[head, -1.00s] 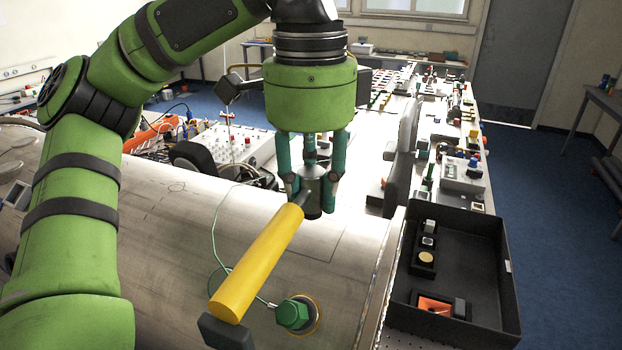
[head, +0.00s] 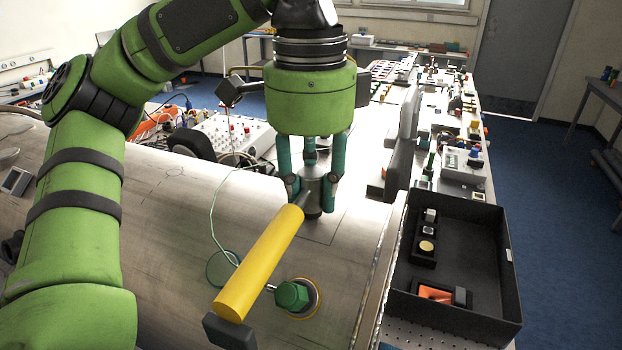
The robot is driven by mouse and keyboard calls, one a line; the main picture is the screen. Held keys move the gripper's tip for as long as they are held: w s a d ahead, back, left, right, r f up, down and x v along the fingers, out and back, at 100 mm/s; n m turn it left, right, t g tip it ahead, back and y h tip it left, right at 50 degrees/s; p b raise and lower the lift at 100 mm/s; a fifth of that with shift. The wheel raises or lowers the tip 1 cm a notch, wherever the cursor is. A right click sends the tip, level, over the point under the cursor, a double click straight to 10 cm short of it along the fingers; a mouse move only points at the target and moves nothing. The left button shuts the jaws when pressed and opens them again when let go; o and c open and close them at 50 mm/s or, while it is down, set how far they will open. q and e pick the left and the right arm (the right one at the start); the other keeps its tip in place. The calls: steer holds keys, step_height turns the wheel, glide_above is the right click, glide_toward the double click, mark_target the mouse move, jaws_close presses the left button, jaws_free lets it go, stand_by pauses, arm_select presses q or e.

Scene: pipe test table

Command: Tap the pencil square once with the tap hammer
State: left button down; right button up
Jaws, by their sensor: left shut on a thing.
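My left gripper (head: 312,188) comes down from above, over the large grey metal pipe (head: 165,235). It is shut on the tap hammer, whose grey metal cylinder sits between the fingers. The hammer's yellow handle (head: 258,265) slants toward the lower left, with a black block (head: 228,332) at its near end. Thin pencil lines of the square (head: 328,228) show on the pipe beside and below the gripper; part of the square is hidden behind the hammer and fingers. I cannot tell whether the cylinder touches the pipe. My right gripper is out of view.
A green hex plug (head: 292,296) in a brass ring stands on the pipe close to the handle, with a thin green cable. A black open box (head: 508,285) with small parts stands at right. Instruments crowd the table behind.

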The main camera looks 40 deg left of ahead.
arm_select(q)
step_height(320, 180, up, 5)
steer(key=p, duration=0.4)
steer(key=shift+f, duration=0.2)
steer(key=shift+r, duration=0.75)
